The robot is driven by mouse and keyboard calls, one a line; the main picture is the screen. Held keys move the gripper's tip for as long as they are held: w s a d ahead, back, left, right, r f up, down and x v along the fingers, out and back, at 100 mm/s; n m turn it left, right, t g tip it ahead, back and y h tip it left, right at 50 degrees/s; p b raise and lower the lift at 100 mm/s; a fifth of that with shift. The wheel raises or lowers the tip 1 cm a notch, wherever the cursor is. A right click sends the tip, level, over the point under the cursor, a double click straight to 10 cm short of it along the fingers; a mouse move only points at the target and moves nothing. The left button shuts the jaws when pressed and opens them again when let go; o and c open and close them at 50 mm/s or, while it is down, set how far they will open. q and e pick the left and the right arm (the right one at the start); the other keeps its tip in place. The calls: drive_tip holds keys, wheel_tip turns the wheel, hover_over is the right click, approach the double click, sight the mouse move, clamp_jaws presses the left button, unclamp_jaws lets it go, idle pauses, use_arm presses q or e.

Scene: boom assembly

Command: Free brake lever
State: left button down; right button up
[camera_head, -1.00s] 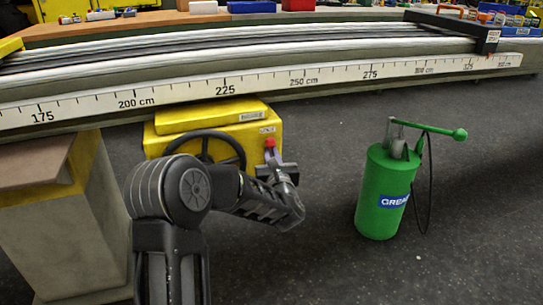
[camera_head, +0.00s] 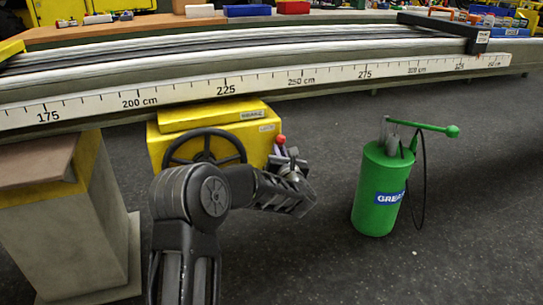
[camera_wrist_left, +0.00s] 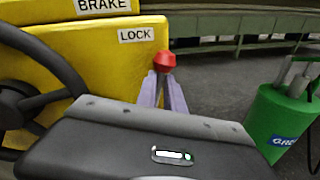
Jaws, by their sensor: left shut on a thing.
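The yellow brake box (camera_head: 185,150) stands below the long ruled beam, with a black handwheel (camera_head: 205,150) on its front. Its lever's red knob (camera_head: 280,140) is at the box's right edge; it also shows in the wrist view (camera_wrist_left: 164,59), right of the LOCK label (camera_wrist_left: 136,35). My left gripper (camera_head: 287,160) is at the lever. In the wrist view its two pale purple fingers (camera_wrist_left: 163,92) are shut on the lever just below the knob. The lever's shaft is mostly hidden by the fingers and gripper body. My right gripper does not show.
A green grease pump (camera_head: 378,190) with a handle and black hose stands on the floor to the right. A concrete-coloured pedestal (camera_head: 50,235) stands at the left. The ruled beam (camera_head: 250,85) crosses above the box. Dark floor lies open between box and pump.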

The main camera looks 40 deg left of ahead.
use_arm(q)
drive_tip(key=w+d+f+m+g+p, duration=0.2)
drive_tip(key=w+d+f+m+p, duration=0.1)
drive_tip(key=m, duration=0.5)
drive_tip(key=shift+w+d+f+m+g+p, duration=0.35)
drive_tip(key=shift+w+f+m+p, duration=0.1)
drive_tip(key=shift+w+f, duration=0.65)
drive_tip(key=c, duration=1.5)
unclamp_jaws()
drive_tip(key=shift+w, duration=0.1)
drive_tip(key=shift+o, duration=0.2)
drive_tip(key=shift+d, duration=0.1)
